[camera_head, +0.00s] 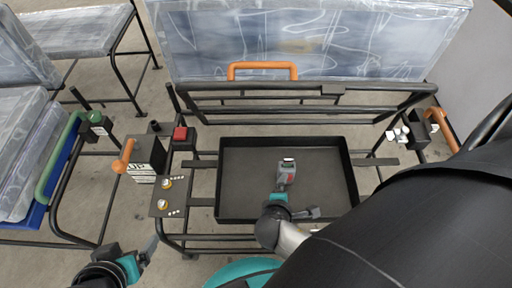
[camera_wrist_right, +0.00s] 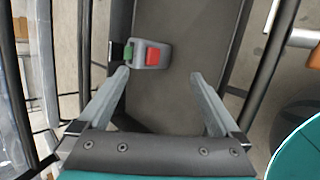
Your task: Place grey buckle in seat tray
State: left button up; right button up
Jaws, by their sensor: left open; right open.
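My right gripper (camera_wrist_right: 160,74) is open. The buckle shows just beyond its fingertips, nearer the left finger, and no finger closes on it. In the head view, my right gripper's wrist shows just below the buckle. My left gripper (camera_head: 130,250) is open and empty at the lower left, outside the tray.
An orange-handled box (camera_head: 146,160), a red button box (camera_head: 181,134) and a small plate with knobs (camera_head: 168,196) sit left of the tray. A wrapped backrest (camera_head: 300,40) and black frame bars stand behind it. The tray's left half is clear.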

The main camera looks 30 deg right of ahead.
jog(key=a+r+m+y, duration=0.4)
jog(key=r, duration=0.4)
jog(key=a+r+m+y, duration=0.4)
jog(key=a+r+m, duration=0.1)
jog(key=r, duration=0.2)
jog(key=shift+w+a+r+m+t, duration=0.15)
jog(key=shift+r+m+t, duration=0.15)
jog(key=shift+r, duration=0.05)
